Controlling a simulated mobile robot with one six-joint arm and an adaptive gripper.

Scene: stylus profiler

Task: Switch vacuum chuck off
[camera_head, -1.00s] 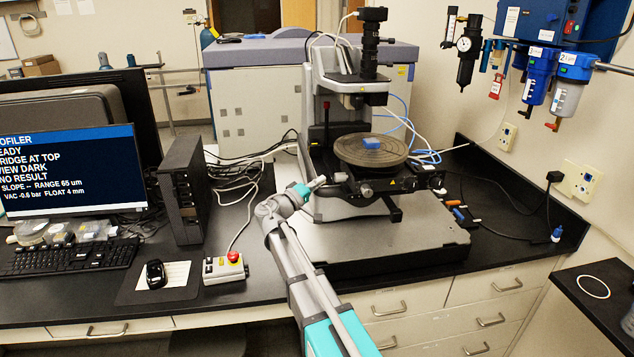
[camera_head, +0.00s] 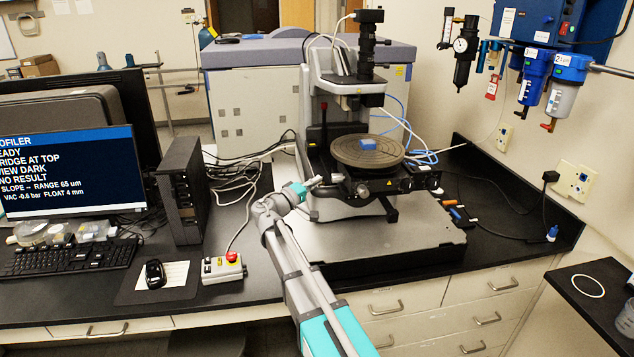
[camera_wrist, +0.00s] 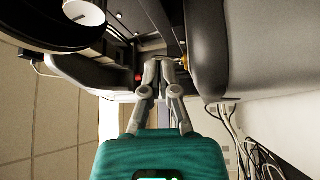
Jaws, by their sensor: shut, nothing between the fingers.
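The monitor (camera_head: 60,175) reads "VAC -0.6 bar". My gripper (camera_head: 318,181) is at the left front of the profiler, below the plate and close to the controls on its front. It is shut with nothing between its fingers. In the wrist view the fingertips (camera_wrist: 161,62) lie together beside a small brass-coloured part (camera_wrist: 184,61). I cannot tell if they touch it. No vacuum switch can be clearly made out.
A control box (camera_head: 222,268) with a red button stands left of my arm. A black computer tower (camera_head: 182,190) is behind it. Small coloured items (camera_head: 456,213) lie at the right of the profiler base (camera_head: 390,240). Blue air filters (camera_head: 537,75) hang on the right wall.

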